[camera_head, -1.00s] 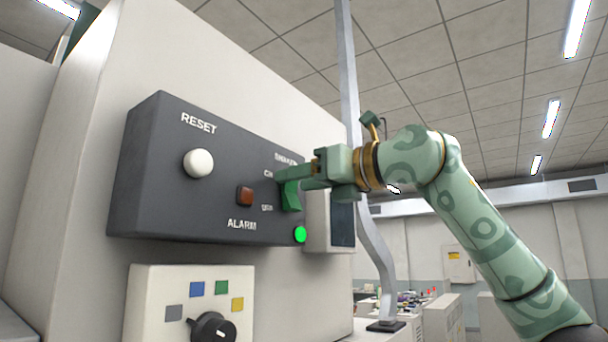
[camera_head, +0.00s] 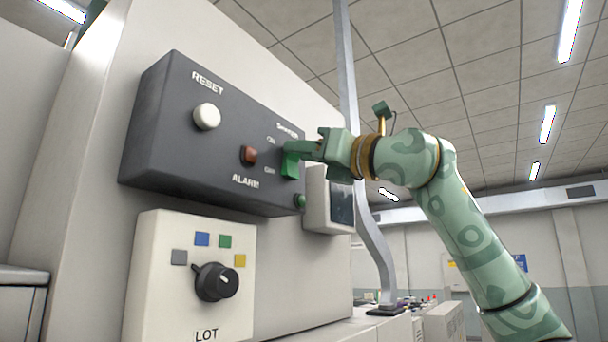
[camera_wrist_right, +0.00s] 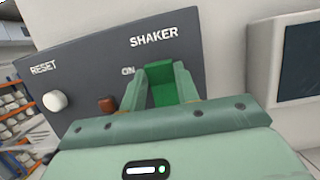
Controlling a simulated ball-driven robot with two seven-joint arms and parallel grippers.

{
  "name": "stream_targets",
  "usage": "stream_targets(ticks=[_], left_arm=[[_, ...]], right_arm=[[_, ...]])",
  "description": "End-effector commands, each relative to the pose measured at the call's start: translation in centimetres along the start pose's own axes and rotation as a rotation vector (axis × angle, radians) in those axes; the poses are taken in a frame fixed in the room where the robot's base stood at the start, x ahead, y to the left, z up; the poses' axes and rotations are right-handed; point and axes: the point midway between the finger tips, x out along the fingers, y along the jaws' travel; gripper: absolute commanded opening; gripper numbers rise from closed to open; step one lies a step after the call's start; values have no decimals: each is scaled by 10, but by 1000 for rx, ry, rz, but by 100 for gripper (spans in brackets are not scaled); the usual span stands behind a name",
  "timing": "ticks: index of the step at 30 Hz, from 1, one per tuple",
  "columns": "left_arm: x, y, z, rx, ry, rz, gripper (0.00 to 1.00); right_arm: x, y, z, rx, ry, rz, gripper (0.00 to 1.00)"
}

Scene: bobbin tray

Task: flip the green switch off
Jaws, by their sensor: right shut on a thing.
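The green switch (camera_head: 290,164) is on the right part of the dark control panel, under the SHAKER label. In the right wrist view the green switch (camera_wrist_right: 163,93) shows between the fingers of my right gripper (camera_wrist_right: 160,84). In the head view my right gripper (camera_head: 291,147) reaches in from the right and is shut on the switch, hiding its upper part. A small round green lamp (camera_head: 299,202) below the switch is dark. My left gripper is not in view.
The dark panel (camera_head: 160,130) also carries a white RESET button (camera_head: 207,117) and a red-brown ALARM button (camera_head: 249,155). Below is a white box (camera_head: 150,290) with a black knob (camera_head: 215,282). A grey screen unit (camera_head: 318,200) and a pole (camera_head: 372,245) stand right of the panel.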

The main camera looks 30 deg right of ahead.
Motion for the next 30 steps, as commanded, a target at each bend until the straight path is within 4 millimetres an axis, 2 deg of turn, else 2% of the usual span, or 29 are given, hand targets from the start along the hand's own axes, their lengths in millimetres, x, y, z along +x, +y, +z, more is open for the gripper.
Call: stream_targets(ticks=[2,11,12,14,15,24,26,30], left_arm=[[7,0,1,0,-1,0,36],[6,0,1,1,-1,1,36],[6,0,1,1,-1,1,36],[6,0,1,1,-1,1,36],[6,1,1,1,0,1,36],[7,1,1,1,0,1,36],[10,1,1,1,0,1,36],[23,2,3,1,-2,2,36]], right_arm=[[-1,0,-3,1,-19,0,8],[0,0,0,0,-27,0,8],[0,0,0,0,-27,0,34],[0,0,0,0,-27,0,50],[0,0,0,0,-26,0,53],[-3,0,-1,1,-25,0,53],[-8,0,-2,0,-26,0,53],[-35,-1,-5,0,-28,-1,53]])
